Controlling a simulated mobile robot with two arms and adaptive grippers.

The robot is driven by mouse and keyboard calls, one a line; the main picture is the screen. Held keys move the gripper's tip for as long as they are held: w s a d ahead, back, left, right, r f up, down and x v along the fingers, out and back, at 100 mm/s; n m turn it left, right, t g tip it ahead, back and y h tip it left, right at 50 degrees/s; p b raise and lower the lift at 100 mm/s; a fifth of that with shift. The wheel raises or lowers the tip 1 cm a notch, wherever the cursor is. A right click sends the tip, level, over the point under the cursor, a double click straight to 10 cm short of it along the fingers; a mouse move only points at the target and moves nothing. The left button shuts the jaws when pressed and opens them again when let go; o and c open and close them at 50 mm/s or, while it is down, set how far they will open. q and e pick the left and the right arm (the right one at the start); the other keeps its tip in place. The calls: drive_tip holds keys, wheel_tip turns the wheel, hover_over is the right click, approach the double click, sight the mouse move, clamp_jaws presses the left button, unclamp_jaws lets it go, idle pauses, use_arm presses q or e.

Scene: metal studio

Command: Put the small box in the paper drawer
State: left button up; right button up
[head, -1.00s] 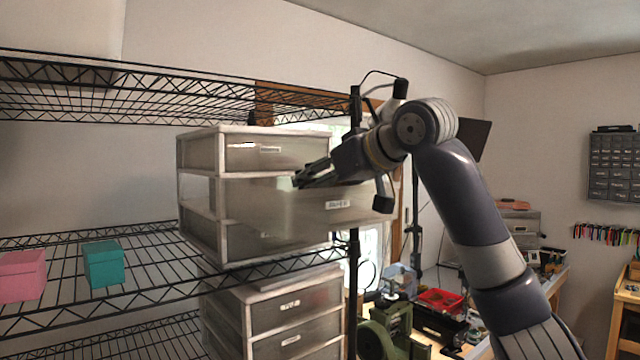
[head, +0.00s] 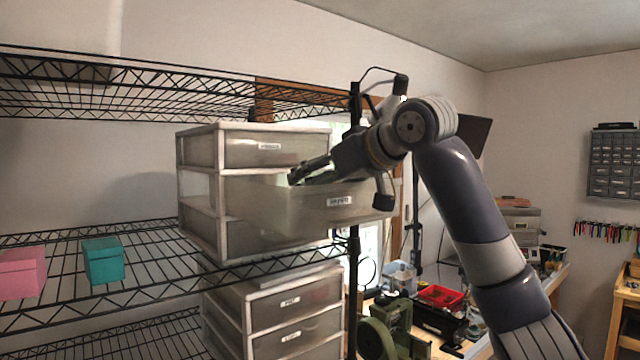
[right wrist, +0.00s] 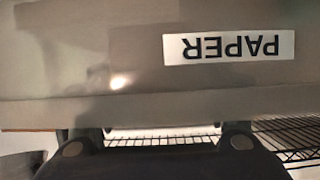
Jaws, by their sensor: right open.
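The paper drawer (head: 300,208), a translucent grey drawer with a PAPER label, is pulled out from the middle of a drawer unit (head: 219,150) on the wire shelf. Its front, with the label upside down, also shows in the right wrist view (right wrist: 90,60). My right gripper (head: 293,176) is open at the top edge of this drawer; its fingertips are partly hidden behind the drawer in the wrist view. A small teal box (head: 104,262) sits on the shelf at left, beside a pink box (head: 22,273). I cannot tell whether fingers touch the drawer. My left gripper is not in view.
A black wire shelf (head: 150,287) carries the boxes and drawer unit, with another shelf level (head: 180,92) above. A second drawer unit (head: 290,318) stands below. A black shelf post (head: 354,250) rises near my right arm. A cluttered workbench (head: 470,335) is at right.

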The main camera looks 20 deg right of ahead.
drive_tip(key=b+v, duration=0.2)
drive_tip(key=shift+s+d+r+b, duration=0.15)
drive_tip(key=shift+s+b, duration=0.15)
drive_tip(key=shift+s, duration=0.05)
drive_tip(key=b+v, duration=0.3)
drive_tip(key=v, duration=0.5)
drive_tip(key=shift+s+r, duration=0.2)
drive_tip(key=shift+r, duration=0.05)
drive_tip(key=shift+s+d+r, duration=0.1)
drive_tip(key=shift+s+r, duration=0.15)
drive_tip(key=shift+s, duration=0.1)
